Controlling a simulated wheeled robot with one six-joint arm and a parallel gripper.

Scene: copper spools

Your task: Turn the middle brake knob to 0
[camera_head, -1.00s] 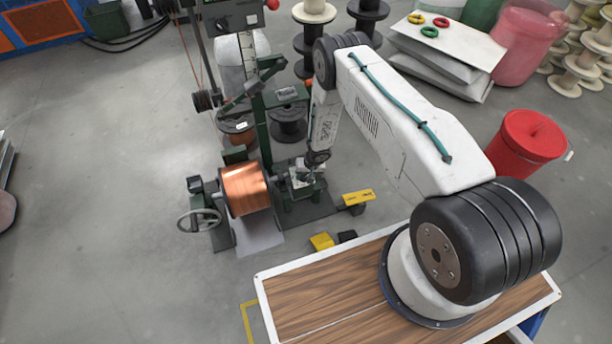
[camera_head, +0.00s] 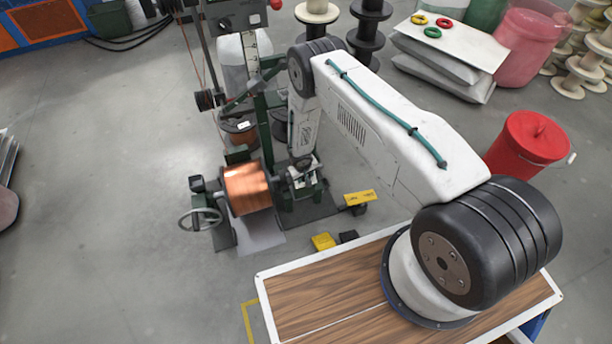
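The dark green winding machine (camera_head: 203,211) stands on the floor with a copper-wound spool (camera_head: 247,186) and a handwheel (camera_head: 199,220) at its left. My arm reaches down from the upper middle to the machine's right part. My gripper (camera_head: 301,167) is at the lower end of the arm, just right of the copper spool, over the machine. It is small and dark here, and its fingers cannot be made out. I cannot pick out the middle brake knob or its scale; my arm covers part of the machine. Whether the gripper touches anything cannot be told.
My arm's base stands on a wooden-topped bench (camera_head: 330,299) at the lower right. A red bucket (camera_head: 526,144) stands right of the arm. Sacks (camera_head: 440,77) and a board with colored rings (camera_head: 452,42) lie behind.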

